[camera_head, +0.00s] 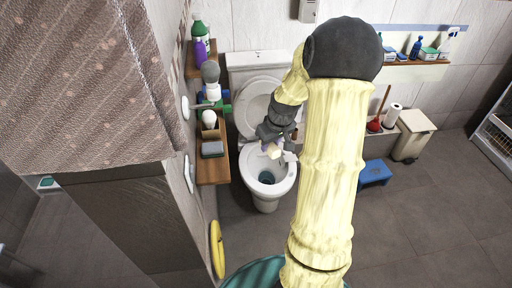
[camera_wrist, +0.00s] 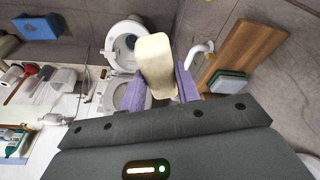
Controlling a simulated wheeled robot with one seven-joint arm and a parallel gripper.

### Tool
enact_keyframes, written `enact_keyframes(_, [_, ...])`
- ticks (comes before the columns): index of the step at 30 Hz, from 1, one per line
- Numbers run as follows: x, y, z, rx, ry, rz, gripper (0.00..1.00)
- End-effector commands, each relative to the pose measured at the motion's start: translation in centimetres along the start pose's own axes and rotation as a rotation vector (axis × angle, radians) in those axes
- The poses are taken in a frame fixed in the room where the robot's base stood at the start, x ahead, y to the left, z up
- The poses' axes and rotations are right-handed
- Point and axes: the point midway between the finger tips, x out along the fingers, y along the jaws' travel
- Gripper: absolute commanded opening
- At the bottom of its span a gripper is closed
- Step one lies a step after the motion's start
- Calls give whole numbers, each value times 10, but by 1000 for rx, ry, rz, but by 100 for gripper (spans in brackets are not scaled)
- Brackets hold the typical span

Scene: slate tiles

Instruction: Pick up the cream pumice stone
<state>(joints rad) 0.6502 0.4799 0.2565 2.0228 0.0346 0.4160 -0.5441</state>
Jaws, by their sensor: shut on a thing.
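The cream pumice stone (camera_wrist: 157,62) is a pale rounded block between the two purple fingers of my gripper (camera_wrist: 166,88) in the wrist view. My gripper is shut on it and holds it up in the air. In the head view the stone (camera_head: 273,151) shows small at the fingertips of my gripper (camera_head: 271,147), in front of the toilet bowl. My own arm covers part of the scene to the right of it.
The white toilet (camera_head: 284,187) stands behind and below the stone with its lid up. A wooden shelf (camera_head: 213,172) with a sponge (camera_head: 212,149) is on the left wall. A blue stool (camera_head: 375,172) and a bin (camera_head: 412,135) stand at right. Floor at lower right is clear.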

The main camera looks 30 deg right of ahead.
Motion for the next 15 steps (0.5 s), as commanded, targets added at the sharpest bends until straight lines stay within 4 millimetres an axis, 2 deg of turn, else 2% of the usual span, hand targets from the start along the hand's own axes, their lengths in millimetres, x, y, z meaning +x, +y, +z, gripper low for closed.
enact_keyframes(4, [-1,8,3,1,1,0,6])
enact_keyframes(15, [-1,8,3,0,1,0,6])
